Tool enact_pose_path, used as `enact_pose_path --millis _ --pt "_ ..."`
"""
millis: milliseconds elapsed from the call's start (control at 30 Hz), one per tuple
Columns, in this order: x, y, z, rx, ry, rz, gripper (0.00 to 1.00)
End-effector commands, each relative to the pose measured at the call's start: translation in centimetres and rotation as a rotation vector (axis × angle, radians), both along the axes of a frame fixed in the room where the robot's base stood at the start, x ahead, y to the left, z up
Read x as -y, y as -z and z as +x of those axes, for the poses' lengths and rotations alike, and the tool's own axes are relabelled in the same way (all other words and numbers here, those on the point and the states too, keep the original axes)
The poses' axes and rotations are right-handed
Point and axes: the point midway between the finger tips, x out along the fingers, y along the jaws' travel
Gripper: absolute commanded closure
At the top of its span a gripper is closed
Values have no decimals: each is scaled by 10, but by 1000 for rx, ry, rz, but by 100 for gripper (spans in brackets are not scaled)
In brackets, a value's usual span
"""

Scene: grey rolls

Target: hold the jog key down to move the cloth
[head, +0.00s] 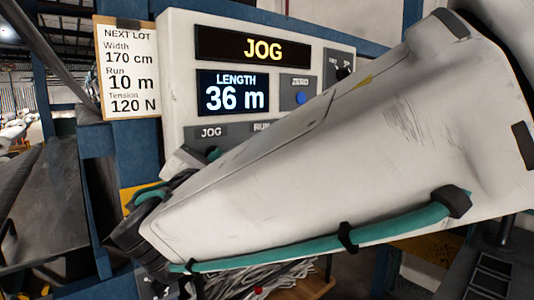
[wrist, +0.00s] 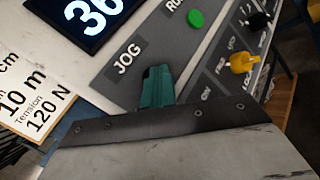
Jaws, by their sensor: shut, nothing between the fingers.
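The control panel (head: 178,80) fills the middle of the head view. Its top display (head: 252,47) reads JOG, and the length display (head: 233,94) reads 36 m. The JOG label (head: 211,132) also shows in the wrist view (wrist: 126,62). My gripper (wrist: 157,86) is shut and empty, its teal fingertips at the panel just below the JOG label. The jog key itself is hidden there, and I cannot tell whether the tips touch it. In the head view my arm covers most of the gripper. I cannot make out the cloth for certain.
A green button (wrist: 196,19) is beside the RUN label. A yellow knob (wrist: 243,61) sticks out to its right. A blue button (head: 300,97) is under ZERO. A card (head: 129,70) at left reads width 170 cm, run 10 m, tension 120 N.

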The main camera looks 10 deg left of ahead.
Motion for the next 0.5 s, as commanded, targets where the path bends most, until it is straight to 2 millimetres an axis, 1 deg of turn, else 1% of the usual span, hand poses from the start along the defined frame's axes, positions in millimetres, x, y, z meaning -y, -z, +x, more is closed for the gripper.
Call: enact_pose_path --millis 300,500 --pt "11 0 -10 0 0 1 100" --pt "12 0 -10 0 0 0 100"
